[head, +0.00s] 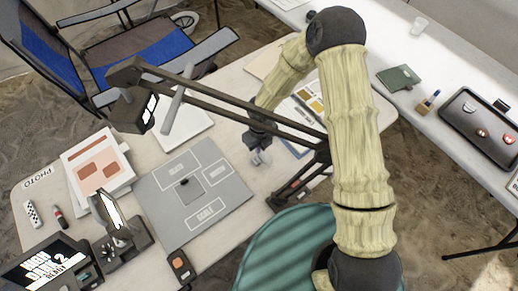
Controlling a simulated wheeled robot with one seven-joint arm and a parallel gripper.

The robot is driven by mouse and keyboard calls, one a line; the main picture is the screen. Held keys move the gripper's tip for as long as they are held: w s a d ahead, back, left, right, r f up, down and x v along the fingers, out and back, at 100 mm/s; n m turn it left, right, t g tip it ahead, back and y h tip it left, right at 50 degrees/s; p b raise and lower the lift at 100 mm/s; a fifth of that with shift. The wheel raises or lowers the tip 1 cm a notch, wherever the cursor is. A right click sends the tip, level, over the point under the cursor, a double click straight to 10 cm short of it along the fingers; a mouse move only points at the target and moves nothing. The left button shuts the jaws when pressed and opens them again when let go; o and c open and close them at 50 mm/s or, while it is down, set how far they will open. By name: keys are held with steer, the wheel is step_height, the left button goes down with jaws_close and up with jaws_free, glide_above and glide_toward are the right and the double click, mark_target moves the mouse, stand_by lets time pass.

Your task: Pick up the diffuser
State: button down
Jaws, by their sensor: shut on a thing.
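My gripper (260,148) is at the end of my arm, pointing down over the white table, to the right of the grey mat. It is shut on a small pale, translucent thing, which I take to be the diffuser (261,158). The diffuser is small in the picture and partly hidden by the fingers. I cannot tell whether it touches the table.
A dark lamp arm (235,108) crosses over the table near my gripper. The grey mat (225,198) holds a small dark piece. White boxes (97,170), a small screen (45,268) and a blue chair (125,55) stand left. A second table (440,60) is right.

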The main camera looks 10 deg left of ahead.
step_height(320, 180, up, 7)
steer(key=shift+s+a+r, duration=0.1)
steer(key=shift+r, duration=0.1)
stand_by(0.6)
